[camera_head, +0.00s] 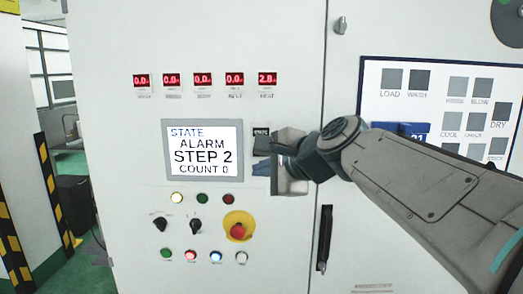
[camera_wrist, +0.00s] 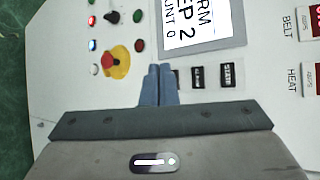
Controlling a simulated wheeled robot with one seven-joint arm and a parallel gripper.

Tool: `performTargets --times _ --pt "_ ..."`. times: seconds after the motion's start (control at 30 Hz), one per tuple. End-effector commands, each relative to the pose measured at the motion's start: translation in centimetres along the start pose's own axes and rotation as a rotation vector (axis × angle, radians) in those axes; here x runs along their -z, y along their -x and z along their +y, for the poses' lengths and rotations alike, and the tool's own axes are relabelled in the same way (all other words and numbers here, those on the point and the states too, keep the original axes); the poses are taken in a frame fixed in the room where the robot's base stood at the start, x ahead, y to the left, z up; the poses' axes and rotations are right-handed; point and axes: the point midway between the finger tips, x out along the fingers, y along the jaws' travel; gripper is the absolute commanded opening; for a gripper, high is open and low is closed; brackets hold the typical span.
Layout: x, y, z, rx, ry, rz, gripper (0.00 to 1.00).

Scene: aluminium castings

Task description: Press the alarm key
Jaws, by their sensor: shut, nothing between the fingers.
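The machine's display (camera_head: 203,150) reads STATE ALARM, STEP 2, COUNT 0; part of it shows sideways in the wrist view (camera_wrist: 200,22). A column of black keys runs beside it. The top key (camera_wrist: 231,74) appears to read START. The label of the middle key (camera_wrist: 198,77) is too small to read surely. A third key (camera_wrist: 174,76) is partly hidden by my fingers. My gripper (camera_wrist: 160,70) is shut and empty, its blue fingertips next to the third key. I cannot tell whether they touch the panel. In the head view my gripper (camera_head: 262,168) covers most of the column.
Below the display are lamps, two black selector knobs (camera_head: 160,224), and a red emergency button (camera_head: 237,231) on a yellow base. Red number readouts (camera_head: 203,79) line the top. A framed board (camera_head: 440,100) with grey tiles is at right, a door handle (camera_head: 324,239) below.

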Motion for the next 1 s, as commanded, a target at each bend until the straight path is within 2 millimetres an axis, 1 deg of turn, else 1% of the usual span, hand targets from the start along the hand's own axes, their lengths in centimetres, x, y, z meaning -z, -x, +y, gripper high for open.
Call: performTargets --times 0.27,0.37,0.8,1.0 --pt "0.2 -0.3 -0.2 -0.002 0.002 0.001 0.0" --pt "0.7 -0.9 -0.7 -0.003 0.001 0.001 0.0" --pt "3.7 -5.0 -3.6 -0.003 0.003 0.002 0.0" --pt "4.4 -6.0 -4.3 -0.002 0.003 0.001 0.0"
